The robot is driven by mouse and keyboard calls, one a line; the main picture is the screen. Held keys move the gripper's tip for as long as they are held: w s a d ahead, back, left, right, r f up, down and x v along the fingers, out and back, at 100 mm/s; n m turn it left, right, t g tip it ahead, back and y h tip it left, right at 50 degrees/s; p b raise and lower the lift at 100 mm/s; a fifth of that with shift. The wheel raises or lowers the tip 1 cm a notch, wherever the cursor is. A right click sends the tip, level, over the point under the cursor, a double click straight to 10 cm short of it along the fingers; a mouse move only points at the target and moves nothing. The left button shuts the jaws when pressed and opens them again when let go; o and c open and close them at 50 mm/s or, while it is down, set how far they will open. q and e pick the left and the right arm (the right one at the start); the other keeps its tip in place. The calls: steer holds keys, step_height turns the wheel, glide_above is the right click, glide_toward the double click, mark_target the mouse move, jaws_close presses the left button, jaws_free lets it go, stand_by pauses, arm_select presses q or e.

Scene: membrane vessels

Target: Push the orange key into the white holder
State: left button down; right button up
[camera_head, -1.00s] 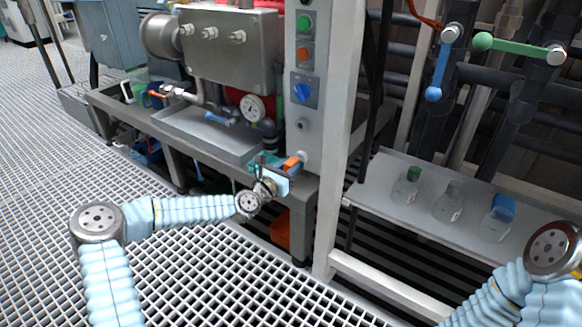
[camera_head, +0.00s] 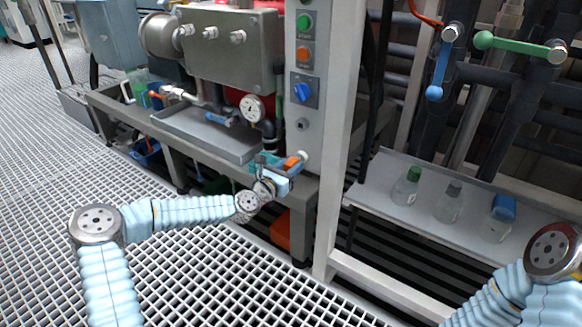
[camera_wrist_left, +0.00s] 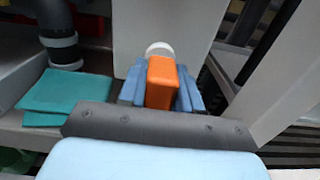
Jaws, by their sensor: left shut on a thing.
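The orange key (camera_wrist_left: 161,82) is held between the blue fingers of my left gripper (camera_wrist_left: 160,92), which is shut on it. In the head view the orange key (camera_head: 292,162) shows at the end of my left arm, with my left gripper (camera_head: 283,170) around it. A round white piece (camera_wrist_left: 159,48), likely the white holder, shows just beyond the key's far end, and it also appears in the head view (camera_head: 302,155). I cannot tell whether the key touches it. My right gripper is out of view; only part of my right arm shows at the lower right.
A grey control post (camera_head: 303,120) with green, orange and blue controls stands behind the key. Teal cloths (camera_wrist_left: 62,90) lie on the bench beside the gripper. A white frame post (camera_head: 338,150) rises to the right. Several bottles stand on the shelf (camera_head: 385,170).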

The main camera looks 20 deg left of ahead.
arm_select(q)
steer(key=shift+w+d, duration=0.2)
steer(key=shift+w, duration=0.35)
steer(key=c, duration=0.7)
jaws_free()
steer(key=p+v, duration=0.1)
steer(key=v, duration=1.2)
steer(key=shift+s, duration=0.4)
steer(key=shift+a, duration=0.1)
